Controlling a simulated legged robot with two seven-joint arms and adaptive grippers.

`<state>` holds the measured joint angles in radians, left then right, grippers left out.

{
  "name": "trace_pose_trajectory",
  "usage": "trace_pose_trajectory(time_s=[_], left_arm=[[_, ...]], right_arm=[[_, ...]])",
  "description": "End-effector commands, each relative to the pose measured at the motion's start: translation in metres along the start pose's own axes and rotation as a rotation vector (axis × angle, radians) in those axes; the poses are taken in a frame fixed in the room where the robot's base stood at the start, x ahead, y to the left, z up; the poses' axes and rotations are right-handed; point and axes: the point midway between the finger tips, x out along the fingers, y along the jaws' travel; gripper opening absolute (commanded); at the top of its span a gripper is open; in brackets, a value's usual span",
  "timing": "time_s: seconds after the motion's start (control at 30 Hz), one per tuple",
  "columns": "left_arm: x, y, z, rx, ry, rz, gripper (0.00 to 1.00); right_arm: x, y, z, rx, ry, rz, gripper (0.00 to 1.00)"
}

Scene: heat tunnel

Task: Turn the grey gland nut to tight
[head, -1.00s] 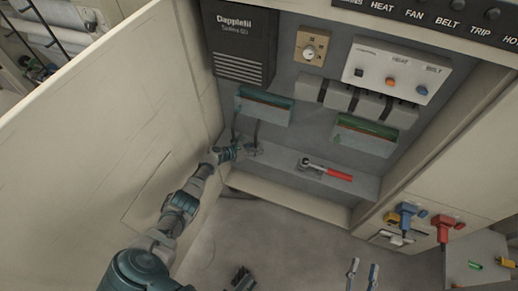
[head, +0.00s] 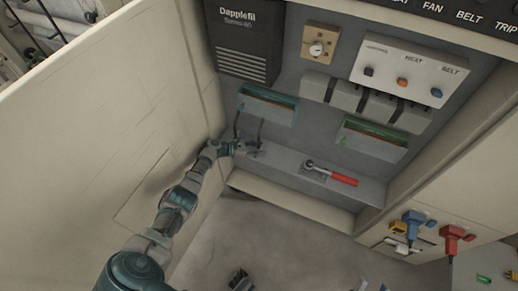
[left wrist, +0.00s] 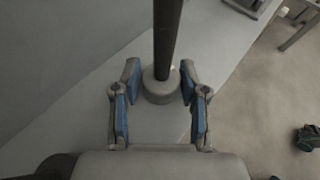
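The grey gland nut (left wrist: 160,86) is a round collar at the foot of a black upright cable (left wrist: 167,35) in the left wrist view. My left gripper (left wrist: 160,70) is open, one blue-padded finger on each side of the nut, with visible gaps to it. In the head view my left gripper (head: 238,148) is at the left end of the cabinet's grey ledge, beside thin dark cables (head: 259,132); the nut is too small to make out there. My right gripper (head: 373,287) shows only its fingertips at the bottom edge, apart and apparently empty.
A red-handled ratchet wrench (head: 332,173) lies on the ledge (head: 283,160) to the right. A cream panel (head: 110,110) stands close on the left of my arm. Blue (head: 413,222) and red (head: 453,238) plugs are at lower right. A dark object (head: 240,280) lies on the floor.

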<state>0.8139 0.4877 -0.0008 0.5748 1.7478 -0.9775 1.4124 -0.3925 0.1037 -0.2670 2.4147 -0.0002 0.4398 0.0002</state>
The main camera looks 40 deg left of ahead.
Motion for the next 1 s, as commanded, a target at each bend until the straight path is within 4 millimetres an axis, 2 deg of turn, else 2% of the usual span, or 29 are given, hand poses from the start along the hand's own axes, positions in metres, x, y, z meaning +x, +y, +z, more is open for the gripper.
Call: trace_pose_trajectory(time_s=[0.47,0.63,0.83,1.0], left_arm=[[-0.002,0.0,0.01,0.005,-0.006,-0.001,0.61],[-0.011,-0.001,0.028,0.007,-0.005,-0.001,0.61],[-0.026,0.001,0.065,0.006,-0.006,-0.001,0.61],[-0.035,0.002,0.085,0.001,-0.004,-0.001,0.61]], right_arm=[[-0.001,0.001,-0.003,0.0,0.004,0.001,0.4],[-0.001,0.0,-0.003,0.0,0.003,0.0,0.4],[-0.001,0.0,-0.002,0.0,0.003,0.0,0.4],[-0.001,0.0,-0.002,0.0,0.003,0.0,0.4]])
